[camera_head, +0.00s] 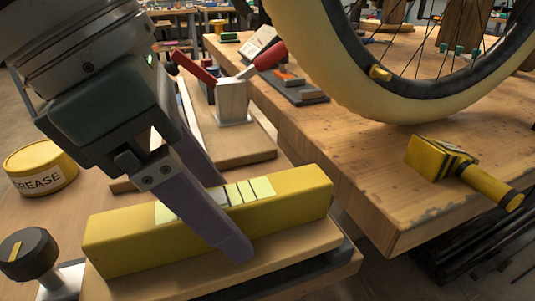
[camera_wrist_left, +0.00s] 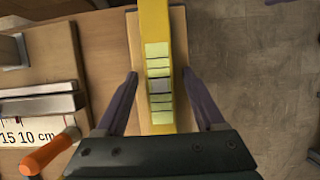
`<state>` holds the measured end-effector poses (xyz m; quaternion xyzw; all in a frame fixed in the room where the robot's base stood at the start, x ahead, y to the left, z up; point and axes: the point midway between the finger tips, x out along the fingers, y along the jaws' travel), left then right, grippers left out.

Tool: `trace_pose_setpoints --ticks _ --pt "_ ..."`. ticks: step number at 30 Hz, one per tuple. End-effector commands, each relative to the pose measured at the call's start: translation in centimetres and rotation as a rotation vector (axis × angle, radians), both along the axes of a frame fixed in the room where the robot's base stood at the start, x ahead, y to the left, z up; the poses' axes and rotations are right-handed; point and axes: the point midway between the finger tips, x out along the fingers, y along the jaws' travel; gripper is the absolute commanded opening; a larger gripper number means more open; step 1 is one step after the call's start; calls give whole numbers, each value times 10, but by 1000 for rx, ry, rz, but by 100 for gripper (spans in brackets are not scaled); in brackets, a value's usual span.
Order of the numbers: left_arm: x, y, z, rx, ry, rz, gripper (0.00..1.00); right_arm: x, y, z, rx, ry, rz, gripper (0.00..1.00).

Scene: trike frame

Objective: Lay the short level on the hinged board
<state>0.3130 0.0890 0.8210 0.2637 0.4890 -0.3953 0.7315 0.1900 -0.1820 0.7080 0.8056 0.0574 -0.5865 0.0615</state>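A yellow bar-shaped level (camera_head: 290,195) with a band of pale green vial strips lies flat along a wooden board (camera_head: 315,240), which I take to be the hinged board. The level (camera_wrist_left: 154,22) and the bare board (camera_wrist_left: 134,45) also show in the left wrist view. My left gripper (camera_head: 228,218) is open around the level's middle, one finger on each long side. In the left wrist view the fingers (camera_wrist_left: 160,75) stand apart from the level with a visible gap on both sides. My right gripper is not in view.
A black knob (camera_head: 28,252) and a yellow grease tin (camera_head: 40,168) stand at left. A pale block (camera_head: 232,100) with red-handled tools is behind. A second bench at right carries a tyred wheel (camera_head: 350,75) and a yellow-handled tool (camera_head: 440,160). A gap separates the benches.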

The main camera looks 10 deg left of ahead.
Motion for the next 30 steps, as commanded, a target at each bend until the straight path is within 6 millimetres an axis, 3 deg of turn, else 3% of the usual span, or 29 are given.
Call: trace_pose_setpoints --ticks 2,18,30 --pt "0 0 0 0 0 0 60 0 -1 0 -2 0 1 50" --pt "0 0 0 1 -1 0 0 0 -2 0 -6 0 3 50" --pt "0 0 1 -1 -2 0 0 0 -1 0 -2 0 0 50"
